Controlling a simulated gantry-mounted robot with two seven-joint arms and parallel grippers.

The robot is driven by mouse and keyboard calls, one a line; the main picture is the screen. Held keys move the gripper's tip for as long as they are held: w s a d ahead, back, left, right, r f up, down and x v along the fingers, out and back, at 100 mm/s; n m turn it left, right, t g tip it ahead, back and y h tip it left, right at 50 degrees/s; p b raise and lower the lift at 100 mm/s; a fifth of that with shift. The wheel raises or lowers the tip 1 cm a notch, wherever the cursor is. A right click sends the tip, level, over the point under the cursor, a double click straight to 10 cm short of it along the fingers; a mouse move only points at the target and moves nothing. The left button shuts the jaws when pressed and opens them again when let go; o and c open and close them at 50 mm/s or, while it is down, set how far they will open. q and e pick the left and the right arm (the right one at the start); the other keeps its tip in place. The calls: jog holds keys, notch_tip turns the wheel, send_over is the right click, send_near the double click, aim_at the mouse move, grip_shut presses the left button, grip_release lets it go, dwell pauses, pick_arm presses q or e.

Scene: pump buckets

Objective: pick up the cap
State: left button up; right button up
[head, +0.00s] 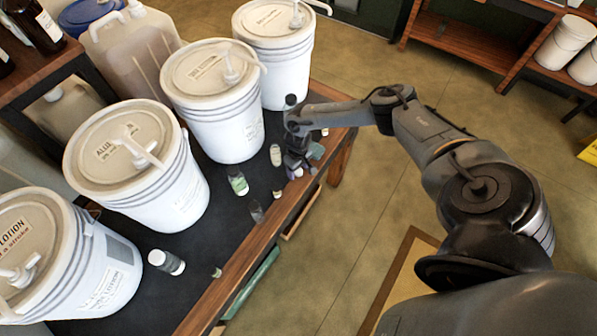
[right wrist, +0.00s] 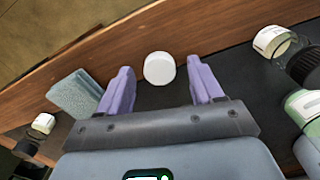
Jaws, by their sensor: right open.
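A small round white cap (right wrist: 158,68) lies near the wooden table edge in the right wrist view. My right gripper (right wrist: 160,65) is open, with its two purple fingers on either side of the cap and a gap to each. I cannot tell whether the cap is level with the fingertips or beyond them. In the head view my right gripper (head: 296,168) hangs low over the table's right edge, and I cannot make out the cap there. My left gripper is out of view.
Several white pump buckets (head: 222,120) line the dark tabletop (head: 225,225). A blue-grey sponge (right wrist: 76,95) lies beside my left-hand finger in the right wrist view.

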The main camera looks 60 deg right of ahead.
jog(key=shift+c, duration=0.3)
jog(key=c, duration=1)
jog(key=shift+r, duration=0.1)
jog(key=shift+c, duration=0.2)
